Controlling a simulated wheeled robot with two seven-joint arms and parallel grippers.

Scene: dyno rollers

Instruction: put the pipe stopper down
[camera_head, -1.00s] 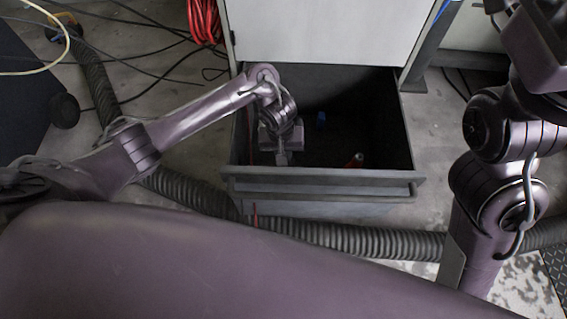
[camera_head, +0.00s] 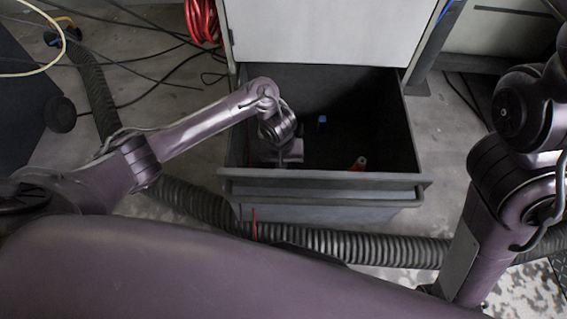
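My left arm reaches from the left into an open dark drawer (camera_head: 325,186). My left gripper (camera_head: 291,157) is low inside it, close behind the front wall. Its fingertips are hidden or too dark to make out, so I cannot tell whether they hold anything. No pipe stopper can be clearly identified. A small orange-red object with a pale end (camera_head: 358,163) lies in the drawer, to the right of the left gripper and apart from it. A small blue object (camera_head: 321,121) is farther back. My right arm stands at the right edge, and its gripper is out of frame.
The drawer belongs to a light grey cabinet (camera_head: 325,30). A thick ribbed hose (camera_head: 350,244) runs along the floor in front of the drawer. Black cables lie on the floor at left, and a red coiled hose (camera_head: 202,18) hangs beside the cabinet.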

